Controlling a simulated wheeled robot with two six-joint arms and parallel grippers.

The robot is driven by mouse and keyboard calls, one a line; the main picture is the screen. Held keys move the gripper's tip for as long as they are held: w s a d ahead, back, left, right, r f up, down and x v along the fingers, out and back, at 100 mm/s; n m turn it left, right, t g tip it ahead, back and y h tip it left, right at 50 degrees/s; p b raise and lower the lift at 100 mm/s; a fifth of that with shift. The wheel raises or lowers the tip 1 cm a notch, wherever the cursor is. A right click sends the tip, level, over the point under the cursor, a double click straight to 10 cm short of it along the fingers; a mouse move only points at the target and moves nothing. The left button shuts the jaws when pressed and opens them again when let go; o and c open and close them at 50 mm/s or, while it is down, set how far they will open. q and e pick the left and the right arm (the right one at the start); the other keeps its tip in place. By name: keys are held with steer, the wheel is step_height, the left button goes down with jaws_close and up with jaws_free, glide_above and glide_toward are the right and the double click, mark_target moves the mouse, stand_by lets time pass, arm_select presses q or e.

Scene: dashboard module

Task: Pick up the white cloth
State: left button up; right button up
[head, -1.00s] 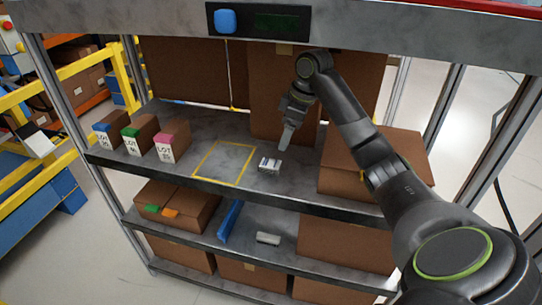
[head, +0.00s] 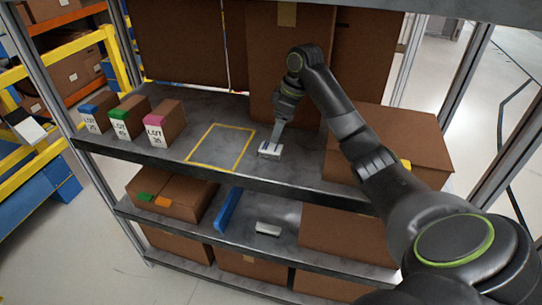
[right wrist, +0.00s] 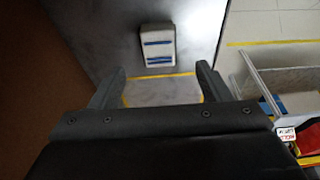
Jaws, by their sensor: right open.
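A small white folded thing with blue stripes, which looks like the white cloth (head: 268,152), lies on the upper shelf to the right of the yellow-outlined square. It also shows in the right wrist view (right wrist: 158,46), just beyond my fingertips and roughly centred between them. My right gripper (head: 276,138) is close above the cloth, pointing down. In the right wrist view its two fingers (right wrist: 160,76) are apart with nothing between them. I cannot tell in the head view whether the fingers touch the cloth. My left gripper is not in view.
A yellow-outlined square (head: 222,147) on the upper shelf is empty. Three lot boxes (head: 128,120) stand at its left. A large box (head: 392,146) is on the right, and a tall box (head: 283,70) behind. A pale item (head: 268,229) and blue piece (head: 228,212) lie below.

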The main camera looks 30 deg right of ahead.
mark_target(271, 147)
steer(key=shift+x, duration=0.95)
steer(key=p+x, duration=0.1)
steer(key=x, duration=0.1)
steer(key=p+x, duration=0.1)
steer(key=x, duration=0.1)
steer(key=shift+w+a+f, duration=0.1)
steer(key=shift+w+f, duration=0.15)
steer(key=shift+w, duration=0.05)
steer(key=shift+w+a+f, duration=0.1)
steer(key=shift+f, duration=0.5)
steer(key=c, duration=1.1)
step_height(271, 147, up, 9)
steer(key=shift+f+b, duration=0.1)
steer(key=shift+b, duration=0.95)
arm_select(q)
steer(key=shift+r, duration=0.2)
arm_select(e)
steer(key=shift+r, duration=0.65)
